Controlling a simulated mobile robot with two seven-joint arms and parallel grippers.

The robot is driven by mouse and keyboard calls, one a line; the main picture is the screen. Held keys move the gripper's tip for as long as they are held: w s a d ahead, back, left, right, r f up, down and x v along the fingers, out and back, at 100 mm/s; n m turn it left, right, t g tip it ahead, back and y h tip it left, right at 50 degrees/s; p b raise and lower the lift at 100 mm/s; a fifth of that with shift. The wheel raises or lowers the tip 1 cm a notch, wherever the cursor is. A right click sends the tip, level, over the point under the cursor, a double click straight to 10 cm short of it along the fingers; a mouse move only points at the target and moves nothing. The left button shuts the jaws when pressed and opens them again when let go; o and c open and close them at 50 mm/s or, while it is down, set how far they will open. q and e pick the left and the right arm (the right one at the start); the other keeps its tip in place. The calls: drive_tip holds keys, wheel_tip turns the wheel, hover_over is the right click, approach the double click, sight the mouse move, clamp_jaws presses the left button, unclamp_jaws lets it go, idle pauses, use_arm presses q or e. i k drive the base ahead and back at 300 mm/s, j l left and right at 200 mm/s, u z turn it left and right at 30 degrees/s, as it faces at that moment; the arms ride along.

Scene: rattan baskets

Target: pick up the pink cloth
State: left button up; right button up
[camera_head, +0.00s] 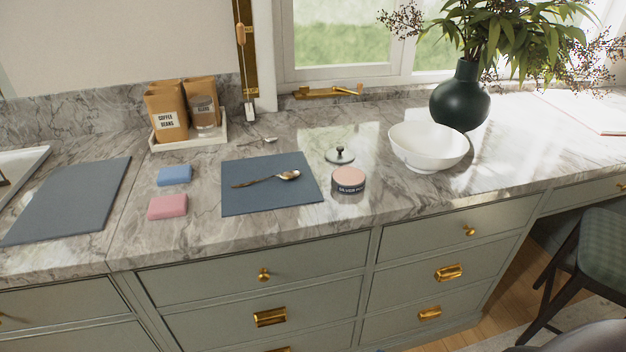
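The pink cloth (168,207) is a small folded block lying flat on the marble counter, left of the centre and near the front edge. A similar blue cloth (174,175) lies just behind it, with a small gap between them. Nothing covers the pink cloth. Neither of my grippers shows in the head view.
A dark mat (237,202) with a spoon (288,175) lies to the right, a grey mat (70,200) to the left. A round tin (348,182), a white bowl (428,148) and a dark vase (461,100) stand further right. Coffee bags (167,112) stand in a tray behind.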

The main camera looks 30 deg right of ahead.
sight(166, 206)
drive_tip(key=i+j, duration=0.1)
drive_tip(key=j, duration=0.3)
drive_tip(key=i+j, duration=0.1)
drive_tip(key=j, duration=0.3)
drive_tip(key=i+j, duration=0.1)
drive_tip(key=j, duration=0.3)
drive_tip(key=j+z, duration=0.15)
drive_tip(key=z, duration=1.4)
